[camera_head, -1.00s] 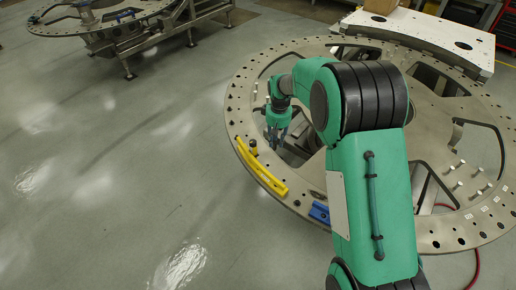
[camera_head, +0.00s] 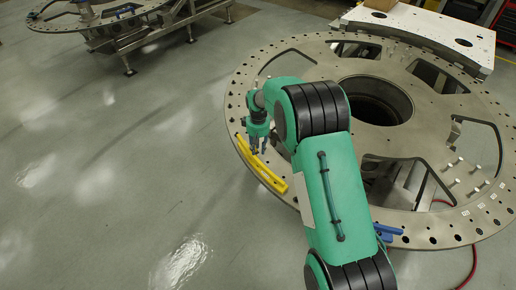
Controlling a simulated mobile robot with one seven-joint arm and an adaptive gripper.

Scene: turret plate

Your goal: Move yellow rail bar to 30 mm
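The yellow rail bar (camera_head: 264,168) lies along the left rim of the round grey turret plate (camera_head: 428,228). It is a curved strip with a raised part toward its far end. My gripper (camera_head: 259,151) points down over the far end of the bar. Its dark fingers appear spread a little apart with nothing between them. I cannot tell whether they touch the bar. Scale marks for 30 mm are not readable.
A blue part (camera_head: 388,232) lies on the near rim, beside my arm. Several silver pins (camera_head: 462,176) stand on the right side of the plate. A white curved plate (camera_head: 425,32) with a cardboard box lies behind.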

